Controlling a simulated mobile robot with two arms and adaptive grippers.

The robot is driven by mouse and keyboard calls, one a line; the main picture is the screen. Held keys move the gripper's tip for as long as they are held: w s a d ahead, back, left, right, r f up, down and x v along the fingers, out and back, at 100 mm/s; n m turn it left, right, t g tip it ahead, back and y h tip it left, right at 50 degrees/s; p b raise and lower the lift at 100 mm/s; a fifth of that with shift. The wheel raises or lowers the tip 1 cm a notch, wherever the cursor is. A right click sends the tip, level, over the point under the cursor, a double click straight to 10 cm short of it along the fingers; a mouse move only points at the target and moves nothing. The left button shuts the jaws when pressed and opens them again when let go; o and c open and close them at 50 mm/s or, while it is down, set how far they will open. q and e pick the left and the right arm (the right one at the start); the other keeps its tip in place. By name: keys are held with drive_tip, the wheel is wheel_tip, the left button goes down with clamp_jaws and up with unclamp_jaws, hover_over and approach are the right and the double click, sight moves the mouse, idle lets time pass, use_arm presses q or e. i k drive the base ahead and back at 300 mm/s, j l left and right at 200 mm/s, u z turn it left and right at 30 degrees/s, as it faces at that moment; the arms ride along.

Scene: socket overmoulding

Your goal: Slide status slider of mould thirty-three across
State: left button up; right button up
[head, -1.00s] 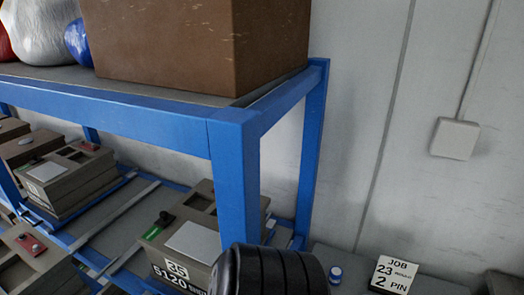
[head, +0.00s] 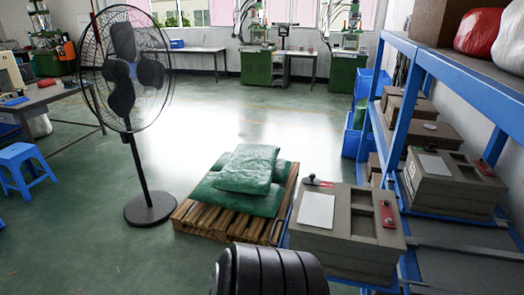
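Neither of my grippers is in view. A grey-brown mould box (head: 345,258) stands near the bottom right, with a pale blank plate (head: 317,211) on top. A red slider strip (head: 387,214) lies at the right of its top. A second mould box (head: 447,195) sits on the blue rack to the right, with its own red strip (head: 484,167). No number is readable on either box, so I cannot tell which is mould thirty-three.
A blue rack (head: 455,80) runs along the right. A black fan (head: 150,205) stands at left. Green sacks (head: 245,170) lie on a wooden pallet (head: 215,228). A blue stool (head: 20,160) is at far left. Green floor beyond the pallet is open.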

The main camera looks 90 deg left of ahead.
sight(311, 180)
drive_tip(key=k+u, duration=0.2)
drive_tip(key=u, duration=0.25)
drive_tip(key=k+j+u, duration=0.1)
drive_tip(key=u, duration=0.35)
drive_tip(key=k+j+u, duration=0.15)
drive_tip(key=j+u, duration=0.15)
drive_tip(key=u, duration=0.15)
drive_tip(key=k+j+u, duration=0.1)
drive_tip(key=u, duration=0.35)
drive_tip(key=j, duration=0.3)
